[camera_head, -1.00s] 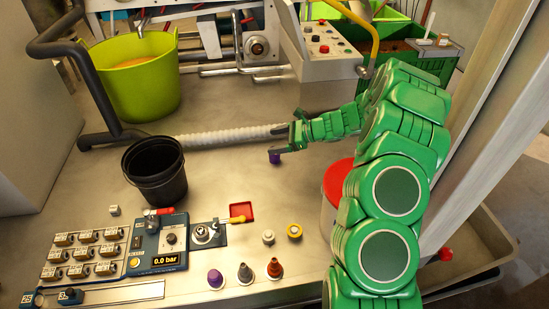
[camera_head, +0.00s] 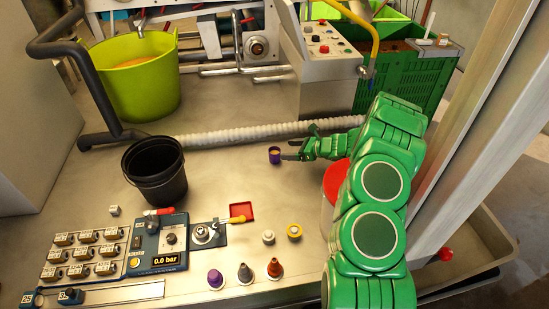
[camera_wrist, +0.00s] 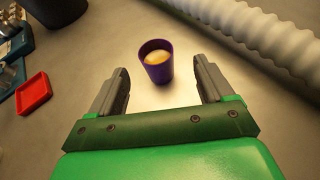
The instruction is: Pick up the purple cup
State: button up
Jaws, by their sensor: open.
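The purple cup (camera_head: 275,155) stands upright on the metal deck, just left of my gripper (camera_head: 292,150) in the head view. In the wrist view the purple cup (camera_wrist: 157,66) stands ahead of my gripper (camera_wrist: 160,88), near the middle of the gap and slightly beyond the fingertips. Something pale yellow shows inside its mouth. My gripper is open and empty, with one finger on each side of the gap. I cannot tell whether either finger touches the cup; in the wrist view they look apart.
A white corrugated hose (camera_head: 225,137) runs behind the cup. A black bucket (camera_head: 155,172) stands to the left, and a red-lidded container (camera_head: 335,180) is beside my arm. A small red tray (camera_head: 241,210) lies nearer. The deck around the cup is clear.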

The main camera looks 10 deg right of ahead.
aim_at(270, 150)
jog(key=shift+s+x, duration=0.2)
jog(key=shift+x, duration=2.35)
jog(key=shift+a+r, duration=0.15)
jog(key=c, duration=1.2)
